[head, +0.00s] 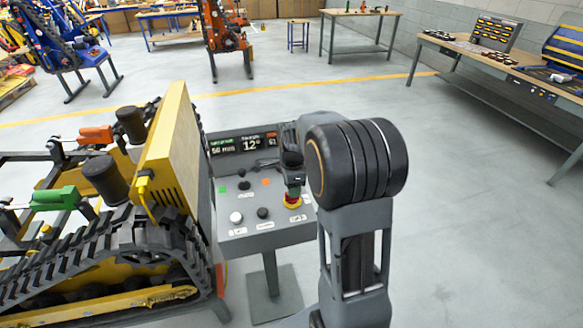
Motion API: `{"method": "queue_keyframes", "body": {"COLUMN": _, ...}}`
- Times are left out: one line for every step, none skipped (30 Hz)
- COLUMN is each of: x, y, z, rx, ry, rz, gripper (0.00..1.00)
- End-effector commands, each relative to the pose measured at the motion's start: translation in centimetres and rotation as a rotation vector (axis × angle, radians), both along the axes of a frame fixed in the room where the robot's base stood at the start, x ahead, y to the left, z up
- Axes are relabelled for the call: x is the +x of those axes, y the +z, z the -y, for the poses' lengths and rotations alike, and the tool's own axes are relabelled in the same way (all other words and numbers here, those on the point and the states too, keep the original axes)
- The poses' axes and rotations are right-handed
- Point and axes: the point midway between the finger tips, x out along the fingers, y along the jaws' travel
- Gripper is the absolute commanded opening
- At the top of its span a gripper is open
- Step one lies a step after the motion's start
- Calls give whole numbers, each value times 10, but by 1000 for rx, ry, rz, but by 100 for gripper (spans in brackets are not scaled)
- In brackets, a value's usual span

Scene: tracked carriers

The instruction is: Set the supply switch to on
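A grey control panel (245,237) stands on a post beside a yellow tracked machine. Its face carries a white button (236,217), a black knob (262,212), a small dark knob (244,185) between a green and an orange mark, and a red-and-yellow mushroom button (292,201). The labels are too small to read, so I cannot tell which control is the supply switch or how it is set. My gripper (294,188) points down over the panel's right side, just above or behind the mushroom button. Its fingers are dark and small, and my arm hides part of the panel's right edge.
A lit display (243,144) rises at the panel's back. The tracked machine (170,150) stands close on the panel's left. Workbenches (487,70) line the right wall. The grey floor (460,220) to the right is clear.

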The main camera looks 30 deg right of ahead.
Motion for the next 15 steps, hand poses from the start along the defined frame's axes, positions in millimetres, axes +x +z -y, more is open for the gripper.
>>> {"method": "queue_keyframes", "body": {"x": 1, "y": 12, "z": 0, "rx": -1, "ry": 0, "rz": 6, "gripper": 38}}
{"method": "queue_keyframes", "body": {"x": 1, "y": 18, "z": 0, "rx": -1, "ry": 0, "rz": 7, "gripper": 38}}
{"method": "queue_keyframes", "body": {"x": 1, "y": 27, "z": 0, "rx": -1, "ry": 0, "rz": 7, "gripper": 38}}
{"method": "queue_keyframes", "body": {"x": 1, "y": 33, "z": 0, "rx": -1, "ry": 0, "rz": 6, "gripper": 38}}
{"method": "queue_keyframes", "body": {"x": 1, "y": 39, "z": 0, "rx": -1, "ry": 0, "rz": 7, "gripper": 38}}
{"method": "queue_keyframes", "body": {"x": 1, "y": 48, "z": 0, "rx": -1, "ry": 0, "rz": 6, "gripper": 38}}
{"method": "queue_keyframes", "body": {"x": 1, "y": 53, "z": 0, "rx": -1, "ry": 0, "rz": 6, "gripper": 38}}
{"method": "queue_keyframes", "body": {"x": 1, "y": 59, "z": 0, "rx": -1, "ry": 0, "rz": 6, "gripper": 38}}
{"method": "queue_keyframes", "body": {"x": 1, "y": 66, "z": 0, "rx": -1, "ry": 1, "rz": 4, "gripper": 38}}
{"method": "queue_keyframes", "body": {"x": 1, "y": 71, "z": 0, "rx": -1, "ry": 1, "rz": 5, "gripper": 38}}
{"method": "queue_keyframes", "body": {"x": 1, "y": 76, "z": 0, "rx": -1, "ry": 1, "rz": 5, "gripper": 38}}
{"method": "queue_keyframes", "body": {"x": 1, "y": 82, "z": 0, "rx": -1, "ry": 1, "rz": 5, "gripper": 38}}
{"method": "queue_keyframes", "body": {"x": 1, "y": 85, "z": 0, "rx": -1, "ry": 1, "rz": 4, "gripper": 38}}
{"method": "queue_keyframes", "body": {"x": 1, "y": 89, "z": 0, "rx": -1, "ry": 1, "rz": 4, "gripper": 38}}
{"method": "queue_keyframes", "body": {"x": 1, "y": 93, "z": 0, "rx": -1, "ry": 1, "rz": 3, "gripper": 38}}
